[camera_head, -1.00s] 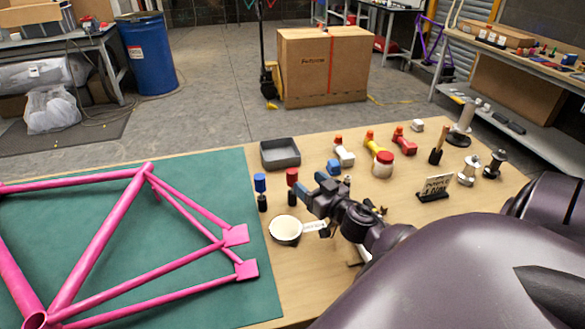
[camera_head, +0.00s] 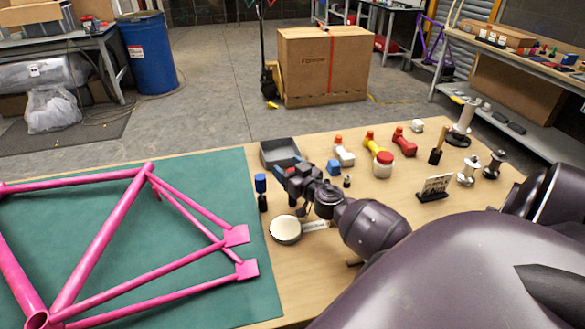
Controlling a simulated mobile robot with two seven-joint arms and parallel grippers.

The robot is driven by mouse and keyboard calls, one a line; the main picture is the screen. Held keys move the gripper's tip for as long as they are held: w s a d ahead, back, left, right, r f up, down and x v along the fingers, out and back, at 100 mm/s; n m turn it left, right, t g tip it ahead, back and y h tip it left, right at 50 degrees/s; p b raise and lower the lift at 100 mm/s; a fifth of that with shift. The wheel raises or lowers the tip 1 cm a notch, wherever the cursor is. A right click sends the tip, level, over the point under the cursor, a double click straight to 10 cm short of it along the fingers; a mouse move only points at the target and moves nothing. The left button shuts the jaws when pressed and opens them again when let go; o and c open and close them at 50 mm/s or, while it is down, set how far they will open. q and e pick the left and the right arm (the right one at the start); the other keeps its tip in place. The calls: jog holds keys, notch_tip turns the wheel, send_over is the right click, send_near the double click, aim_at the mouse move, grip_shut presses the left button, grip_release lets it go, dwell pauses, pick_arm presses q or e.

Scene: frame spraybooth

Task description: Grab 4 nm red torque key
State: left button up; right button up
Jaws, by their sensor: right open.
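My right gripper (camera_head: 286,168) is open and reaches in from the right over the table, with its fingertips just right of the blue-topped key (camera_head: 260,184). I cannot tell whether the red-topped key is between the fingers. The blue-topped key stands upright on a dark shaft at the edge of the green mat. My left gripper is not in view.
A grey tray (camera_head: 277,150) lies behind the gripper and a white bowl (camera_head: 285,230) in front. The pink frame (camera_head: 105,235) lies on the green mat (camera_head: 190,185) at left. Red and yellow tools (camera_head: 376,148) and a small sign (camera_head: 435,186) stand at right.

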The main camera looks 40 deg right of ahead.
jog(key=c, duration=1)
